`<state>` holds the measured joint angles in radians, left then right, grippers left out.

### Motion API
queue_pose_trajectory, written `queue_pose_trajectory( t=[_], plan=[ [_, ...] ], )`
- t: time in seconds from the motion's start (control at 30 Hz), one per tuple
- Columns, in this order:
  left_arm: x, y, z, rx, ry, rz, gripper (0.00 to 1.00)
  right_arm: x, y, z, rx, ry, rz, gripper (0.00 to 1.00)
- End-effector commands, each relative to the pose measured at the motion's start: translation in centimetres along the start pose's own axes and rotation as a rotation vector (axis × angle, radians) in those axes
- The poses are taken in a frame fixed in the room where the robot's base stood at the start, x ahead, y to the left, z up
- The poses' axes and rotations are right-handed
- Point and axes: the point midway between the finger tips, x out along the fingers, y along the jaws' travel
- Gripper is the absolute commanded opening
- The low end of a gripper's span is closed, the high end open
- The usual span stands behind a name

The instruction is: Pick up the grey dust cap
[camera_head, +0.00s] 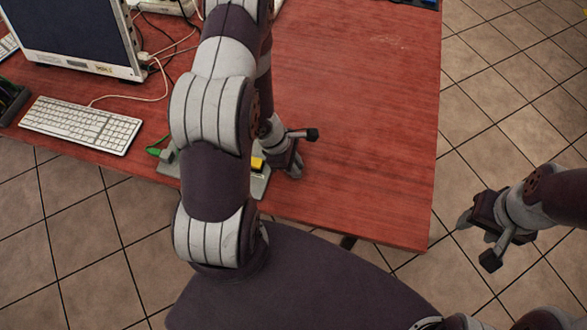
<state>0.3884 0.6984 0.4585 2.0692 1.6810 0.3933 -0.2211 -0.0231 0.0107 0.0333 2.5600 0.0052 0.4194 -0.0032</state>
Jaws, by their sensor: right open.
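I cannot make out the grey dust cap; my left arm covers part of the table's front area. My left gripper (294,172) is low over the red table near its front edge, beside a grey board or plate (261,187). Its fingers are small and partly hidden, so I cannot see whether it holds anything. My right gripper (466,218) is open beyond the table's right edge, over the tiled floor, with nothing visible in it.
A yellow piece (257,163) and a green plug (153,151) show on either side of my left arm. A white keyboard (80,125), a monitor (75,35) and cables (158,75) occupy the left. The red table (365,130) is clear on the right.

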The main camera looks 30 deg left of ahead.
Motion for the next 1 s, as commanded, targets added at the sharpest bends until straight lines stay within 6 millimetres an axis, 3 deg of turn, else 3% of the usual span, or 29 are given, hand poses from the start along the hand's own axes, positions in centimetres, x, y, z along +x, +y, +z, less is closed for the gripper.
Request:
queue_pose_trajectory(
  t=[0.37, 0.63, 0.73, 1.0],
  plan=[
    [-0.4, 0.0, 0.2, 0.001, 0.000, 0.001, 0.00, -0.1, 0.0, 0.0, 0.000, 0.000, 0.000, 0.48],
    [-4.2, -0.1, 1.9, 0.002, 0.000, 0.003, 0.00, -1.0, 0.0, -0.1, 0.000, 0.001, 0.000, 0.48],
    [-4.4, -2.3, 3.0, 0.004, 0.000, 0.002, 0.00, 0.3, 0.0, 0.0, 0.000, 0.000, 0.000, 0.48],
    [-7.1, -8.0, 7.1, 0.006, 0.000, 0.001, 0.00, 1.1, 0.0, 0.1, 0.000, 0.000, 0.000, 0.48]
  ],
)
